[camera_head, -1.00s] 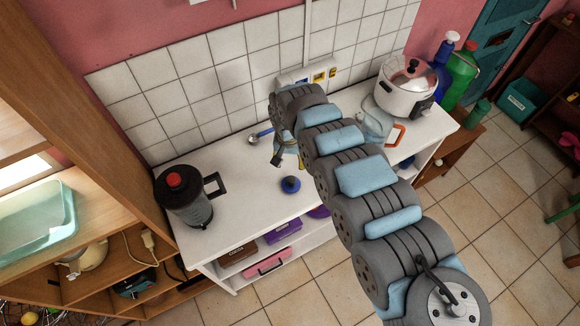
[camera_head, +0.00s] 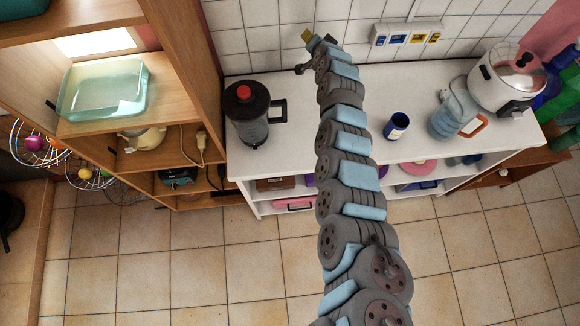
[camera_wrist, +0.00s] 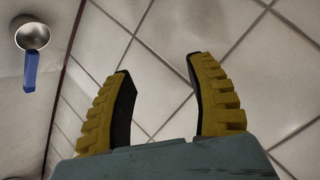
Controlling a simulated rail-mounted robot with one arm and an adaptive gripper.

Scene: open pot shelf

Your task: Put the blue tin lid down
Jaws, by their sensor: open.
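I see no blue tin lid in either current view; my arm covers part of the counter. The blue tin (camera_head: 396,127) stands upright and open on the white counter (camera_head: 300,140), right of my arm. My gripper (camera_head: 308,40) is at the back of the counter in front of the tiled wall. In the wrist view my gripper (camera_wrist: 160,95) shows two yellow fingers spread apart, with only wall tiles between them. Its fingers hold nothing.
A dark jug with a red knob (camera_head: 247,112) stands left of my arm. A blue kettle-like vessel (camera_head: 450,115) and a white cooker (camera_head: 503,80) stand right. The counter around the tin is clear.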

